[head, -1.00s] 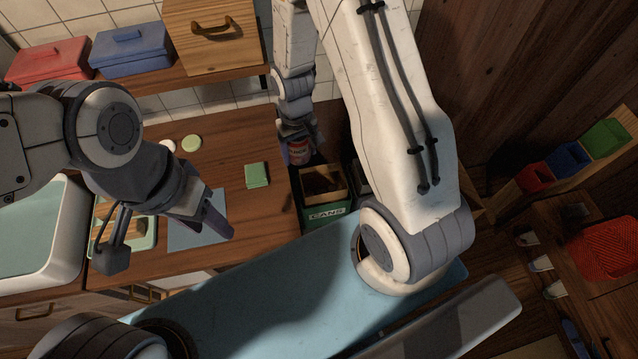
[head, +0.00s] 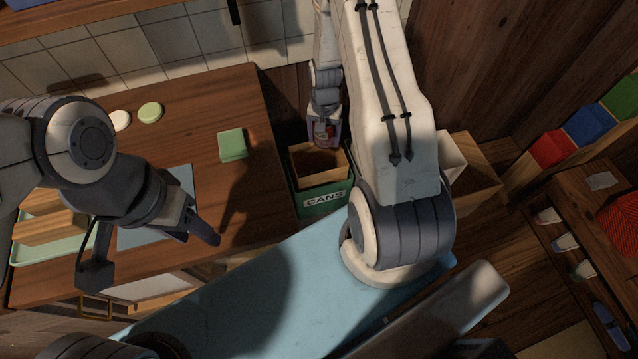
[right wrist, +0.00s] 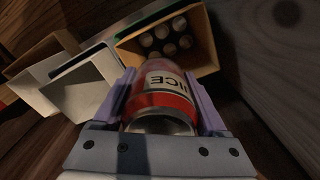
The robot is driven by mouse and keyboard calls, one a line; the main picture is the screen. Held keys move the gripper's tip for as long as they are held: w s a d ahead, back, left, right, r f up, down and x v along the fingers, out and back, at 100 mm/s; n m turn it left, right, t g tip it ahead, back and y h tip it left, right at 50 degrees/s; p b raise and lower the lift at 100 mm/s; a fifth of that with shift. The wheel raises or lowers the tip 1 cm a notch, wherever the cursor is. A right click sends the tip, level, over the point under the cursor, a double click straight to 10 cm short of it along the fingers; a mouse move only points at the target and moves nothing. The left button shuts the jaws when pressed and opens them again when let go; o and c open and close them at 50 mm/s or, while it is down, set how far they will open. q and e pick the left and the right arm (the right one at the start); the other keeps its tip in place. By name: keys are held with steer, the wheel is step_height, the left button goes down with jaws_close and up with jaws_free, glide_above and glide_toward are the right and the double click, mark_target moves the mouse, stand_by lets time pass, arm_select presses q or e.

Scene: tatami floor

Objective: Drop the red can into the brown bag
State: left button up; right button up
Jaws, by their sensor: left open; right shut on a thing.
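The red can (head: 325,132) is held in my right gripper (head: 324,138). In the right wrist view the red can (right wrist: 165,95) lies between both fingers, its label partly readable. It is at the far edge of an open brown-walled container (head: 320,165) set in a green bin marked CANS; the right wrist view shows this container (right wrist: 207,45) beyond the can with several round can ends inside. Whether the can is over its opening is hard to tell. Another open brown container (head: 470,195) stands to the right, partly hidden by my right arm. My left gripper (head: 205,228) is open and empty over the counter's front.
A white open container (head: 450,155) stands next to the right brown one. The wooden counter (head: 200,110) holds a green block (head: 232,144), round lids and a tray (head: 50,248). Red, blue and green bins (head: 585,125) are at the far right.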

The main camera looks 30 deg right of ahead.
step_height(320, 180, down, 6)
steer(key=b, duration=0.5)
steer(key=o, duration=1.2)
step_height(320, 180, up, 10)
steer(key=shift+r+p, duration=0.25)
steer(key=shift+p, duration=0.4)
